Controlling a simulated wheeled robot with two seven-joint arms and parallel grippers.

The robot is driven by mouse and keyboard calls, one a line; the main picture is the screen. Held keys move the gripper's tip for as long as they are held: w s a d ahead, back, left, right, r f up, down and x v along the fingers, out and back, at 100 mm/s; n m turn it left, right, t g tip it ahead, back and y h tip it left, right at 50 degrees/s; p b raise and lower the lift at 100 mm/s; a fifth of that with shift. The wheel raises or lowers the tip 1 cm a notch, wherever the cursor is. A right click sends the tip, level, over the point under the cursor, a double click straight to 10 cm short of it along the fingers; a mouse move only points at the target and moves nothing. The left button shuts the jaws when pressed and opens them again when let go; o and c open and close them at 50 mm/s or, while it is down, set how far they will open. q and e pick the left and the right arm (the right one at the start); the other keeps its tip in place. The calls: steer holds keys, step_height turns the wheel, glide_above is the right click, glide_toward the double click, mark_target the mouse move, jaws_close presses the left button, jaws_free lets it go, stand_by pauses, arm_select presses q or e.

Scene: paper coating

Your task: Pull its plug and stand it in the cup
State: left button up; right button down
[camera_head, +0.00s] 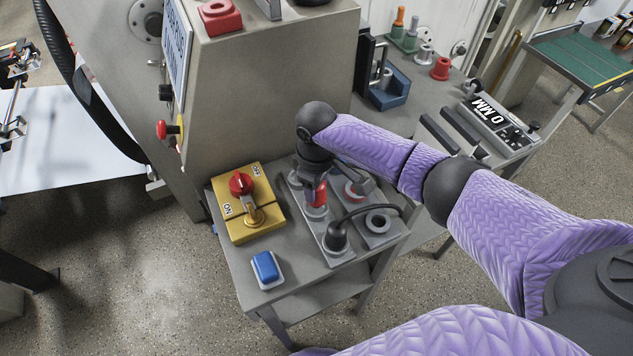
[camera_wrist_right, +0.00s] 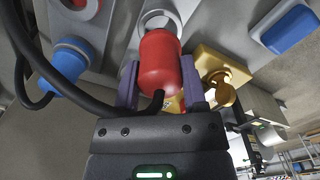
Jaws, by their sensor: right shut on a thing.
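A red plug (camera_wrist_right: 162,62) with a black cable is between the purple-sided fingers of my right gripper (camera_wrist_right: 160,88) in the right wrist view. In the head view my right gripper (camera_head: 316,172) points down over the small table, shut on the red plug (camera_head: 317,194). The plug's lower end is at a grey ring on a grey strip (camera_head: 331,255); I cannot tell whether it is seated there or just above. An open grey round holder (camera_head: 379,221), which may be the cup, stands on a plate to the right. My left gripper is not in view.
A black plug (camera_head: 337,237) with a cable sits at the strip's near end. A yellow box (camera_head: 238,222) with a red knob (camera_head: 241,183) is left; a blue button (camera_head: 266,267) is near the front. The grey machine (camera_head: 265,85) rises behind.

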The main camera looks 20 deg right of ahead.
steer(key=shift+f, duration=0.1)
steer(key=shift+f+b, duration=0.3)
steer(key=shift+f, duration=0.25)
steer(key=shift+f+b, duration=0.3)
steer(key=shift+b, duration=0.05)
steer(key=shift+f, duration=0.1)
steer(key=shift+f+b, duration=0.35)
steer(key=shift+f, duration=0.1)
